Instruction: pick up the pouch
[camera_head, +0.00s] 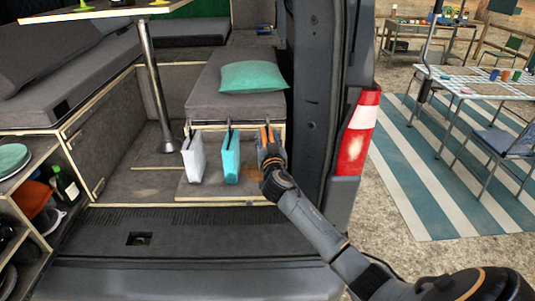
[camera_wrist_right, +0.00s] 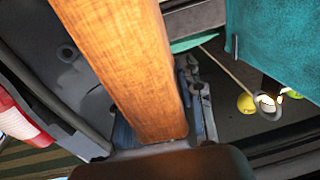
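Three pouches hang in a row by dark straps below the bench cushion in the head view: a white pouch (camera_head: 194,158), a teal pouch (camera_head: 231,158) and an orange-brown pouch (camera_head: 264,135). My right gripper (camera_head: 270,150) is at the orange-brown pouch and covers most of it. In the right wrist view this pouch (camera_wrist_right: 125,65) rises between the gripper fingers (camera_wrist_right: 165,115), and the teal pouch (camera_wrist_right: 280,45) hangs apart at right. Whether the fingers press on the orange-brown pouch is hidden. My left gripper is not in view.
The grey bench (camera_head: 235,103) with a green pillow (camera_head: 253,76) is above the pouches. The van's dark door pillar (camera_head: 312,100) stands close right of my gripper. A metal table leg (camera_head: 155,90) is at left, beyond shelves with a bottle (camera_head: 65,184).

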